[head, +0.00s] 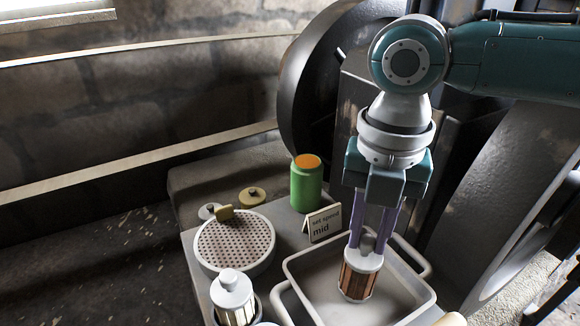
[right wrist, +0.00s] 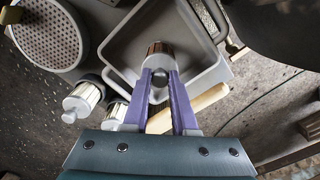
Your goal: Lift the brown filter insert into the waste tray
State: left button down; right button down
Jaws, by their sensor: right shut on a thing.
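My right gripper (head: 370,238) comes down from above and is shut on the knob of the brown filter insert (head: 357,284). The insert has a pale cap and brown pleated sides, and it hangs roughly upright. It is over the inside of the grey waste tray (head: 405,290); I cannot tell whether its bottom touches the tray floor. In the right wrist view the purple fingers (right wrist: 160,85) close on the knob, with the insert (right wrist: 158,58) beyond them and the tray (right wrist: 178,22) around it. My left gripper is not in view.
A white-pleated insert (head: 233,300) stands left of the tray, with another (right wrist: 114,113) close by. A round perforated lid (head: 235,245), a green canister with orange top (head: 306,185) and a sign reading "set speed mid" (head: 322,223) stand behind. A large dark wheel (head: 305,85) rises at the back.

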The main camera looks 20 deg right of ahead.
jog(key=shift+f, duration=0.15)
jog(key=c, duration=0.6)
grip_release()
jog(key=shift+c, duration=0.2)
jog(key=shift+r+p, duration=0.5)
jog(key=shift+p, duration=0.1)
notch_tip(320, 180, up, 13)
jog(key=p, duration=1.4)
